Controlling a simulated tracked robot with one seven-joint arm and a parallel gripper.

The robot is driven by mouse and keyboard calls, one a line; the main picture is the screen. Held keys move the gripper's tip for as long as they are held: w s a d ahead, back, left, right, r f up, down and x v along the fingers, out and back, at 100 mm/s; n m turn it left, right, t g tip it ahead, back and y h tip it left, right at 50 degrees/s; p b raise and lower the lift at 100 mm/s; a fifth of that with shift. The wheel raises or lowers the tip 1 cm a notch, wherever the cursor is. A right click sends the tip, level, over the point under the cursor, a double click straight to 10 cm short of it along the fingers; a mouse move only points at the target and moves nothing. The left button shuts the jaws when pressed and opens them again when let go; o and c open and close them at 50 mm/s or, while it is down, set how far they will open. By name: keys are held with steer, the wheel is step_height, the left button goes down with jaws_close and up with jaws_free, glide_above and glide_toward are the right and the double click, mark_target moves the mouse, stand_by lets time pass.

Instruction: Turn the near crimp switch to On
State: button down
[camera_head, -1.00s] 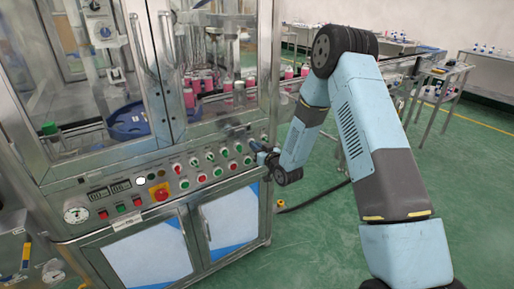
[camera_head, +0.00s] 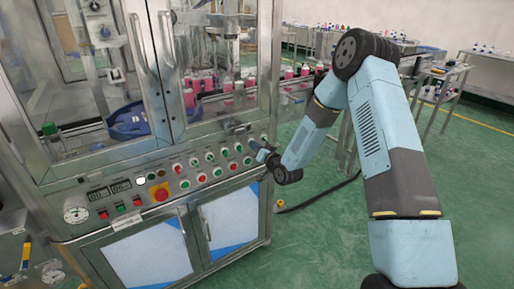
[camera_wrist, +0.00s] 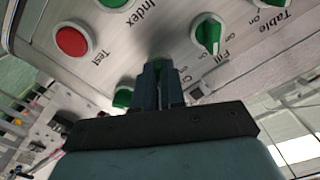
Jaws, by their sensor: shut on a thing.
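In the wrist view my gripper (camera_wrist: 160,75) is shut on a green switch knob (camera_wrist: 160,62) on the control panel. Only a sliver of the knob shows between the fingertips. A partly covered label beginning with "C" is printed beside it, so this looks like a crimp switch. The fingers hide which way the knob points. In the head view my gripper (camera_head: 256,149) is at the right end of the panel (camera_head: 150,215), and the held knob cannot be made out there.
Close by in the wrist view are the Fill knob (camera_wrist: 208,34), the Table knob (camera_wrist: 273,4), a red Test button (camera_wrist: 72,41) and another green knob (camera_wrist: 122,97). Glass doors (camera_head: 155,60) stand above the panel. Green floor is open to the right.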

steer(key=shift+w+d, duration=0.2)
steer(key=shift+d, duration=0.1)
steer(key=c, duration=1.4)
jaws_free()
steer(key=shift+o, duration=0.9)
steer(key=shift+s+a, duration=0.1)
steer(key=shift+a, duration=0.05)
steer(key=shift+s, duration=0.1)
steer(key=v, duration=1.3)
steer(key=shift+s+d, duration=0.2)
steer(key=shift+d, duration=0.1)
